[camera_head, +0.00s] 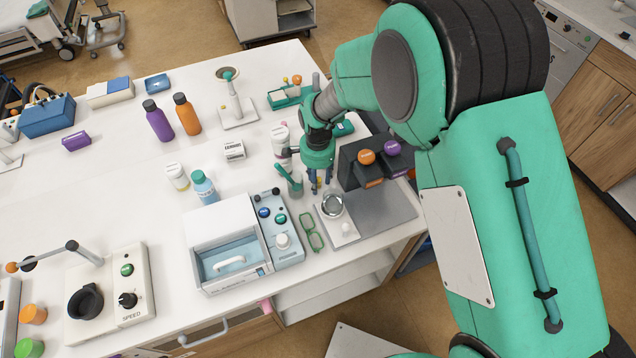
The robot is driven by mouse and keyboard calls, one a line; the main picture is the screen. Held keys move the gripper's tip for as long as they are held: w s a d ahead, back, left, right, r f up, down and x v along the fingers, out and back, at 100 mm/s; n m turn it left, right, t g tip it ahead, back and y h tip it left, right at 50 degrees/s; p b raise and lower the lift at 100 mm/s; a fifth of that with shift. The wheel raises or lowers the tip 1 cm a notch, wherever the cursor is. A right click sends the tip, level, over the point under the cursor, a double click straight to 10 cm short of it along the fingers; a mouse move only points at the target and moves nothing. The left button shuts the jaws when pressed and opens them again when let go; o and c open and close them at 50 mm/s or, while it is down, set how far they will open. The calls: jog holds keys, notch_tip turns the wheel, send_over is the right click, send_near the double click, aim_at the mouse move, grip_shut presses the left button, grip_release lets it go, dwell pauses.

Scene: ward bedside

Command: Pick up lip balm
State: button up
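My gripper (320,186) points down over the right part of the white table. Its dark fingers look a little apart, but they are too small here to tell whether they are open or shut on something. A small yellow-orange item (313,187) shows at the left fingertips. It may be the lip balm, but it is partly hidden and I cannot tell whether the fingers touch it. No other thing can be clearly made out as the lip balm.
A dark box with orange and purple knobs (373,165) stands close on the right. A teal item in a cup (291,183) is close on the left. A white-and-blue device (228,250) stands front left.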

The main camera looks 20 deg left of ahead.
aim_at(318, 179)
jog(key=shift+c, duration=0.5)
jog(key=c, duration=0.8)
jog(key=shift+r, duration=0.15)
notch_tip(318, 179, up, 10)
jog(key=shift+f+p, duration=0.1)
jog(key=shift+p, duration=0.7)
